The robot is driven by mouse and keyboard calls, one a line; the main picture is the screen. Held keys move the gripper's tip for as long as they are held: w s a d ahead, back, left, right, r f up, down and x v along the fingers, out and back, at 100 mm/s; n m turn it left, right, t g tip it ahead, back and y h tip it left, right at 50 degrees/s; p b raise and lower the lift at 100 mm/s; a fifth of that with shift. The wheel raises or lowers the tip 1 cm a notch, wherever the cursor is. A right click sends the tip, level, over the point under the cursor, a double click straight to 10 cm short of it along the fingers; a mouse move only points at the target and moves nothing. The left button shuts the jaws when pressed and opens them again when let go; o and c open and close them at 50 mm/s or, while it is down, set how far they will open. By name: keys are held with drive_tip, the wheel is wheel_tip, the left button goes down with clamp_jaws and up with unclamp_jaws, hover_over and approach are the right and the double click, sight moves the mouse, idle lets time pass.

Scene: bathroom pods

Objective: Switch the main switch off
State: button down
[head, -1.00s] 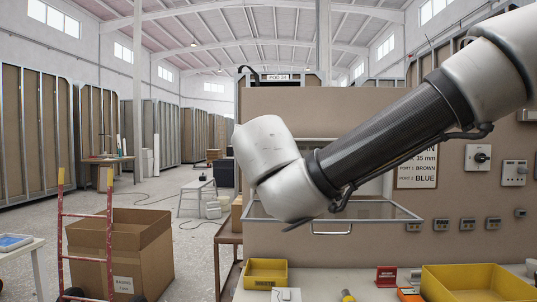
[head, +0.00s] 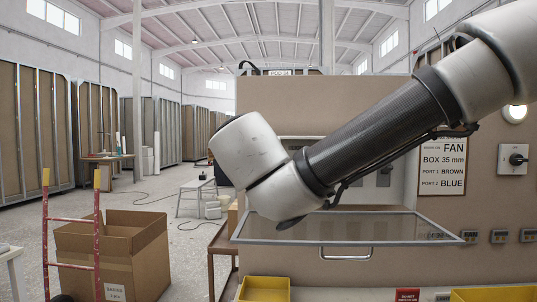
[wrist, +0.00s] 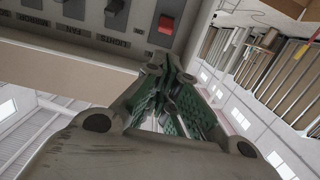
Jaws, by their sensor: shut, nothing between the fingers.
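A grey switch panel (wrist: 90,30) fills the upper left of the wrist view. It carries dark rocker switches above the labels FAN and LIGHTS, and a red switch (wrist: 165,26) at its right end. The red switch's own label does not show, so I cannot confirm it is the main one. My gripper (wrist: 158,68) is shut and empty, its green-padded fingers together just below the panel's edge near the red switch. I cannot tell whether they touch the panel. In the head view my arm hides the gripper and part of the recess where switches show.
A clear framed flap (head: 400,228) with a handle juts out below the recess. A rotary switch (head: 514,158) and a FAN sign (head: 443,165) are on the wall at right. Yellow bins (head: 264,289) stand on the bench. A cardboard box (head: 120,250) and red hand truck (head: 70,240) stand left.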

idle(0.3)
drive_tip(key=w+d+f, duration=0.1)
drive_tip(key=w, duration=0.9)
